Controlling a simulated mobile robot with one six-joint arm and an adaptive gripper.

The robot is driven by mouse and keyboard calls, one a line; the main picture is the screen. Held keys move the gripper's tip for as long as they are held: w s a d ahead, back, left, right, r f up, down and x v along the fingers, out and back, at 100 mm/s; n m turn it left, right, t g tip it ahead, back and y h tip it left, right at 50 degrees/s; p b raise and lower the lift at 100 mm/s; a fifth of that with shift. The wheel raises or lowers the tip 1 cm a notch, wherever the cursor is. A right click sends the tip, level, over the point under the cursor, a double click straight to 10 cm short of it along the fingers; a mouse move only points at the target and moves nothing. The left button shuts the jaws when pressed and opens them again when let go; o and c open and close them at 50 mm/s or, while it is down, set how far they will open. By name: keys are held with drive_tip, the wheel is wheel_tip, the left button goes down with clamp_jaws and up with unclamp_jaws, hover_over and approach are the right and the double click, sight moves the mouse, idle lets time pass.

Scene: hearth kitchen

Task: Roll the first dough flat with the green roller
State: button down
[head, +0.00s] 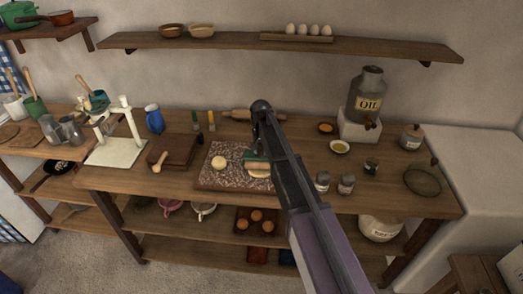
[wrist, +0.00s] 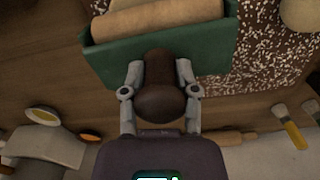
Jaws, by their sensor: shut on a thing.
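My gripper (wrist: 160,95) is shut on the dark brown handle (wrist: 160,98) of the green roller (wrist: 215,60). The roller has a green holder and a pale wooden cylinder (wrist: 165,16). In the head view the green roller (head: 252,156) is low over the right part of a speckled board (head: 215,180), partly hidden by my arm. A pale dough piece (head: 258,174) shows at the roller, partly covered; whether they touch is unclear. A round dough ball (head: 218,162) sits on the board to the left, and a pale ball shows at the wrist view's upper right (wrist: 301,14).
A wooden rolling pin (head: 240,114) lies behind the board. A brown block (head: 172,150) lies left of it. Two small jars (head: 323,181) stand close to the right of my arm. An oil can (head: 367,95) stands on a white block at the back right.

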sight(260, 163)
drive_tip(key=shift+s, duration=0.6)
drive_tip(key=shift+s+f, duration=0.1)
drive_tip(key=shift+s, duration=1.05)
drive_tip(key=shift+w, duration=0.15)
idle(0.4)
drive_tip(key=shift+w+f, duration=0.1)
drive_tip(key=shift+w, duration=0.65)
